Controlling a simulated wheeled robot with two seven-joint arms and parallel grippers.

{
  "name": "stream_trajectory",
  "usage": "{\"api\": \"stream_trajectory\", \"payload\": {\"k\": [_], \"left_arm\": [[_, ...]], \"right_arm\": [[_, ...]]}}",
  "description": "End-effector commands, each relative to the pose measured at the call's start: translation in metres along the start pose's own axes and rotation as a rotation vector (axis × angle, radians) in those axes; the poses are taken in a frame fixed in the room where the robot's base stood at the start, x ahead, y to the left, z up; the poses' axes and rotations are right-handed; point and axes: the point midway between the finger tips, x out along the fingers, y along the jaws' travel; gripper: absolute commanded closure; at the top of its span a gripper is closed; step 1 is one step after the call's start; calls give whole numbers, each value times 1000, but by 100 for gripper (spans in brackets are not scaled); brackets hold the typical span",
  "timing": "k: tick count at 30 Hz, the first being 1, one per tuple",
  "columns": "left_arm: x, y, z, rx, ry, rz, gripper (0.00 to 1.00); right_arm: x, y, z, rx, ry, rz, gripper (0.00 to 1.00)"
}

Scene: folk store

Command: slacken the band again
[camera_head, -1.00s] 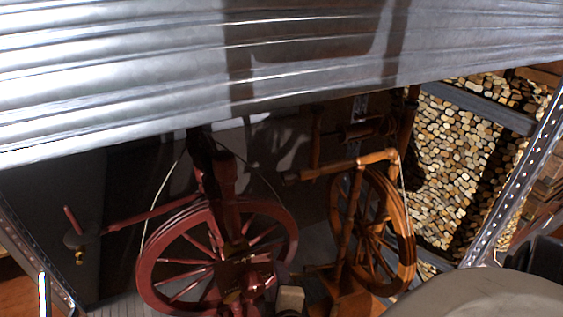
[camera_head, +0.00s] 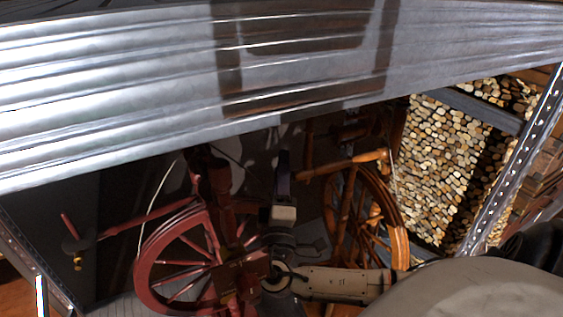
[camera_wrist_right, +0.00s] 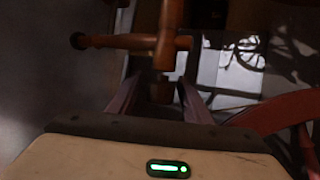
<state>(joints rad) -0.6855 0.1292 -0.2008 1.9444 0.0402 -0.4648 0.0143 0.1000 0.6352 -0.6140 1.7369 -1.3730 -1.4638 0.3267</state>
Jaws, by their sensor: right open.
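A dark red spinning wheel (camera_head: 151,262) stands at the lower middle of the head view. A thin pale cord, seemingly its band (camera_head: 158,195), runs up from the rim towards the dark upper part. A turned wooden post with a crosswise peg (camera_wrist_right: 118,41) shows between and beyond the fingertips; contact cannot be told. My left gripper is out of view.
An orange-brown spinning wheel (camera_head: 397,234) stands close on the right, partly behind my right arm. A corrugated metal sheet (camera_head: 110,95) overhangs the top. A perforated metal post (camera_head: 512,165) and a pebbled panel (camera_head: 450,150) are at the right.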

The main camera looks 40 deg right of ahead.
Motion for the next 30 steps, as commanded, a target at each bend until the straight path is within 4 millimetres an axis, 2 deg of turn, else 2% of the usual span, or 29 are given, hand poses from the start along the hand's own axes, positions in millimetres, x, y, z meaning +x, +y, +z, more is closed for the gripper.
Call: {"api": "stream_trajectory", "payload": {"k": [5,14,21,30], "left_arm": [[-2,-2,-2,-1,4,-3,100],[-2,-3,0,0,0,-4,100],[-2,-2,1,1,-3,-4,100],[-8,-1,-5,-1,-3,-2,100]], "right_arm": [[15,0,0,-1,-1,0,55],[17,-1,0,0,-1,-2,55],[16,-1,0,0,-1,-2,95],[17,0,0,-12,-1,-35,96]]}}
